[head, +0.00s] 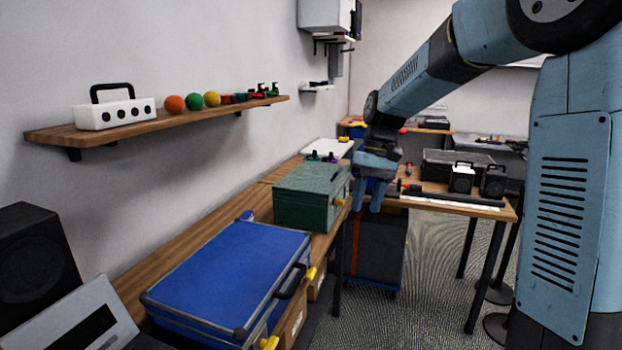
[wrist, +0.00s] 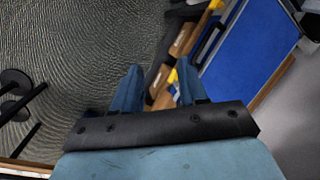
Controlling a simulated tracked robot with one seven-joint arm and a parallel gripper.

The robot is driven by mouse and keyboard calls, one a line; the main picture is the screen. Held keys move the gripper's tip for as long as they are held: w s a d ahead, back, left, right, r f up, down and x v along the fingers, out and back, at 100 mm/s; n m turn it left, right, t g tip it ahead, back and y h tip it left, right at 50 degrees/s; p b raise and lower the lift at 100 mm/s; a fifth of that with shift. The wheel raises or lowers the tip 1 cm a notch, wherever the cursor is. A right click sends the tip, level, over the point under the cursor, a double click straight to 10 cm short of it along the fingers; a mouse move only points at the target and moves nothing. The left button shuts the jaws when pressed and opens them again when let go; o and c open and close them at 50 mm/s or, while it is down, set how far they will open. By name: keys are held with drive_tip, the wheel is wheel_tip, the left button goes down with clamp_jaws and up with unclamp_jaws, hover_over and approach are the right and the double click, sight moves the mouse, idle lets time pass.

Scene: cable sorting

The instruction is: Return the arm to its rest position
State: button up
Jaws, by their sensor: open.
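My gripper (head: 368,208) hangs at the end of my blue arm, right of the green case in the head view, with its fingers pointing down. In the wrist view my gripper (wrist: 160,90) shows two blue fingers apart with nothing between them. It is open and empty. The arm reaches from the upper right, bent down at the wrist.
A blue case (head: 225,275) and a green case (head: 303,195) sit on the wooden bench at left. The blue case also shows in the wrist view (wrist: 245,55). A wall shelf (head: 190,128) holds a white box and balls.

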drive_tip(key=s+d+r+m+t+h, duration=0.1)
drive_tip(key=s+d+t, duration=0.3)
drive_tip(key=s, duration=0.8)
drive_tip(key=s+d+r+m+t+h, duration=0.1)
drive_tip(key=s+d+r+m+t, duration=0.2)
drive_tip(key=s, duration=0.9)
drive_tip(key=shift+d+t, duration=0.6)
drive_tip(key=shift+d, duration=1.15)
